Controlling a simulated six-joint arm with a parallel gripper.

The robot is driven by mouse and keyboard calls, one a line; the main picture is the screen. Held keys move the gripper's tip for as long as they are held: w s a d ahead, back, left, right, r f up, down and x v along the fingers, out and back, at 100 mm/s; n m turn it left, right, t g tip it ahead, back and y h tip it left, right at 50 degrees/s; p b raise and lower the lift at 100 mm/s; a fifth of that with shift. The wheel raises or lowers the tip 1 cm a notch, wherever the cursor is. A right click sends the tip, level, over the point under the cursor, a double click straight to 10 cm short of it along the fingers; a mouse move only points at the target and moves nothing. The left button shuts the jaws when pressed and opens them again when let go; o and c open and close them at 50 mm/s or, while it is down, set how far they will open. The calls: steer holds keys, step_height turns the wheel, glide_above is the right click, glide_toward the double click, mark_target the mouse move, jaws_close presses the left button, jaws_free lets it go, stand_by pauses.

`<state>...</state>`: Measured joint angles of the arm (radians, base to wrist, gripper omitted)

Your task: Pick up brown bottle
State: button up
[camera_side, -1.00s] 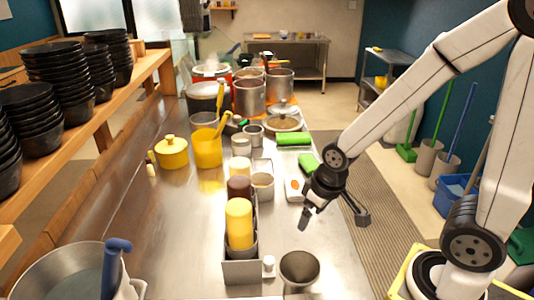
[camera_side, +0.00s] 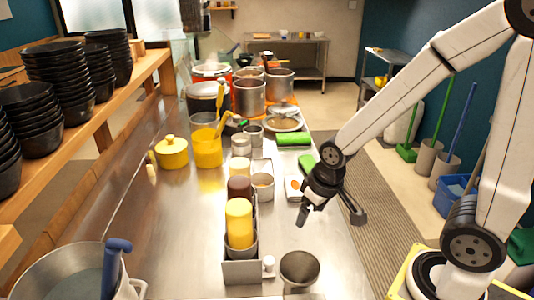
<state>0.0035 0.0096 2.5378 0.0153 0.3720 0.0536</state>
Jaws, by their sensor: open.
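The brown bottle (camera_side: 240,188) stands upright in a narrow grey metal holder (camera_side: 242,271) on the steel counter. A yellow bottle (camera_side: 239,222) stands in front of it in the same holder and hides its lower part. My gripper (camera_side: 331,214) is open and empty, above the right edge of the counter. It is to the right of the brown bottle and apart from it, with its fingers pointing down.
A metal cup (camera_side: 299,270) stands right of the holder's front end. Green sponges (camera_side: 294,139) and a yellow container (camera_side: 208,150) are farther back. Stacked black bowls (camera_side: 60,75) fill the left shelf.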

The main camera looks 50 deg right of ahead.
steer(key=w+m, duration=0.1)
steer(key=m, duration=0.1)
steer(key=m+g+y, duration=0.1)
steer(key=m+y, duration=0.3)
steer(key=m, duration=1.4)
glide_toward(244, 180)
steer(key=x, duration=0.5)
steer(key=shift+s+d+f, duration=0.15)
steer(key=shift+s+f, duration=0.1)
steer(key=shift+f, duration=0.15)
steer(key=shift+w+r+m, duration=0.15)
steer(key=shift+w+m, duration=0.15)
steer(key=shift+w, duration=0.1)
steer(key=shift+x, duration=1.35)
steer(key=shift+a+x, duration=0.2)
steer(key=shift+x, duration=2.4)
steer(key=shift+s, duration=0.1)
steer(key=shift+r, duration=0.1)
